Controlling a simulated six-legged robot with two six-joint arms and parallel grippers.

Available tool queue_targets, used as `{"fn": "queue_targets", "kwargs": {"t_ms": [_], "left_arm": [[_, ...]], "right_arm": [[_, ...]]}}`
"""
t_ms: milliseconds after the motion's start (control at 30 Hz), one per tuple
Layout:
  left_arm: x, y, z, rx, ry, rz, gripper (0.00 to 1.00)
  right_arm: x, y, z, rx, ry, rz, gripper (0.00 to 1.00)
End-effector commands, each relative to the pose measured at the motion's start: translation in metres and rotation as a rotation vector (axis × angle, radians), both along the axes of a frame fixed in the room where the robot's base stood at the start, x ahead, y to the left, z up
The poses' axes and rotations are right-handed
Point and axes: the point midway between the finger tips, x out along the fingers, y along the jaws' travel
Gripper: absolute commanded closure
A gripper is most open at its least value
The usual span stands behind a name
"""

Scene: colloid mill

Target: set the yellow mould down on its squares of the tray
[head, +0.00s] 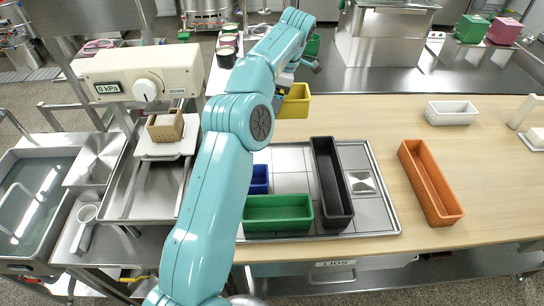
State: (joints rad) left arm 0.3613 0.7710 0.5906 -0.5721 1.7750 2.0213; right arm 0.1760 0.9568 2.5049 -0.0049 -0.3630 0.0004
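The yellow mould (296,103) is beyond the tray, near the back edge of the wooden worktop. My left gripper (284,88) is at the mould's left end and appears shut on its wall; the arm hides part of the grip. The tray (375,216) is marked in squares. On it stand a long black mould (332,185), a green mould (278,214) and a blue mould (260,180). My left arm covers the tray's left part. My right gripper is not in view.
A small metal pyramid piece (362,182) sits at the tray's right. An orange mould (430,182) and a white mould (451,113) stand on the worktop to the right. Bare tray squares show behind the green mould. A press with a gauge (140,80) stands at left.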

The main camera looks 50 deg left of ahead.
Motion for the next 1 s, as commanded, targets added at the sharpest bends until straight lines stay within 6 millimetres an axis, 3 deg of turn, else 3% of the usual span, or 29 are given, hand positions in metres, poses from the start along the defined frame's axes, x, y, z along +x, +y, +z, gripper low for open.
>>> {"fn": "queue_targets", "kwargs": {"t_ms": [133, 233, 400, 700, 1000], "left_arm": [[-0.001, 0.002, -0.008, 0.001, -0.002, 0.000, 0.53], [-0.002, 0.003, -0.024, 0.002, -0.001, 0.004, 0.53], [-0.003, 0.003, -0.072, -0.001, 0.001, 0.002, 0.53], [-0.003, 0.003, -0.148, 0.000, -0.001, 0.003, 0.53], [-0.002, 0.003, -0.177, 0.001, -0.002, 0.003, 0.53]], "right_arm": [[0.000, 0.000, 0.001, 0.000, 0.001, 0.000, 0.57], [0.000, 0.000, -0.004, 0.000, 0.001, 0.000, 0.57], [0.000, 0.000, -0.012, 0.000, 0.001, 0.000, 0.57], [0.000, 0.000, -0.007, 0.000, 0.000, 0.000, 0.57], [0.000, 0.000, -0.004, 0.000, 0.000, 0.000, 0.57]]}}
